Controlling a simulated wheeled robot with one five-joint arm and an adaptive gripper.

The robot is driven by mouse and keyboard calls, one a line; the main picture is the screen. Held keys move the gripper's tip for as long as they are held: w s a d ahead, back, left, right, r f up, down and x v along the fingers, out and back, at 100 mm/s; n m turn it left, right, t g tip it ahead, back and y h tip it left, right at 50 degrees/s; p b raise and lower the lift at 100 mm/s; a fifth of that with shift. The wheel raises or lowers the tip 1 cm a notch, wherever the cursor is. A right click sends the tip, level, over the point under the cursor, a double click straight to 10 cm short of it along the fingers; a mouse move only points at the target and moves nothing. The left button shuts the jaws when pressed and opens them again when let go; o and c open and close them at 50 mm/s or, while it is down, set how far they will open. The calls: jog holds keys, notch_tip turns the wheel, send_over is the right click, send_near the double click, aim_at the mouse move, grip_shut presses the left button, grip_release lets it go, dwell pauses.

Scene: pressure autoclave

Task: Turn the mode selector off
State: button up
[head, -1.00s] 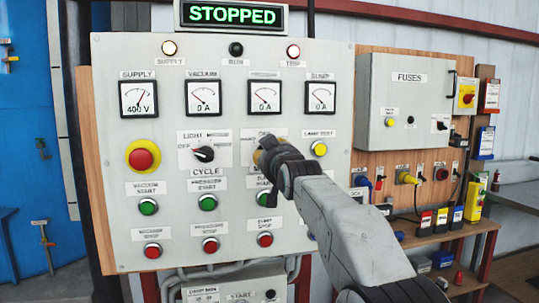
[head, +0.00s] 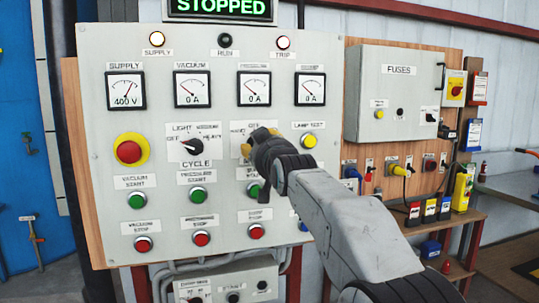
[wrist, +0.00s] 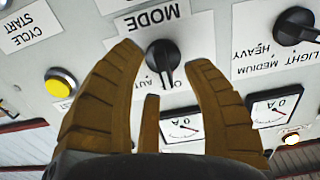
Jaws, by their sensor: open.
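The mode selector (wrist: 163,58) is a black rotary knob on a white label marked MODE, seen upside down in the wrist view. Its handle is nearly upright in that view, with OFF and AUTO lettering partly hidden below it. In the head view my gripper (head: 256,142) is in front of the mode selector's place and hides the knob.
The light/medium/heavy selector (head: 192,147) is left of my gripper, and the yellow lamp test button (head: 309,141) is right. Green start buttons (head: 137,200) and red stop buttons (head: 143,243) sit below. A red emergency button (head: 129,152) is further left. A fuse box (head: 396,90) stands right.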

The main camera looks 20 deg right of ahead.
jog(key=s, duration=0.9)
jog(key=shift+s, duration=0.3)
jog(key=s+f+g, duration=0.4)
jog(key=f+g, duration=0.1)
jog(key=f, duration=0.7)
jog(key=s+f+g, duration=0.4)
jog(key=f+g, duration=0.1)
jog(key=f, duration=0.7)
jog(key=s+f+g, duration=0.3)
jog(key=s+f, duration=0.4)
jog(key=s, duration=0.5)
jog(key=s+f+g, duration=0.3)
jog(key=s+f, duration=0.5)
jog(key=s, duration=0.4)
notch_tip(320, 180, up, 17)
jog(key=t+p, duration=0.1)
jog(key=p, duration=1.3)
jog(key=shift+s+a, duration=0.2)
jog(key=shift+s, duration=0.25)
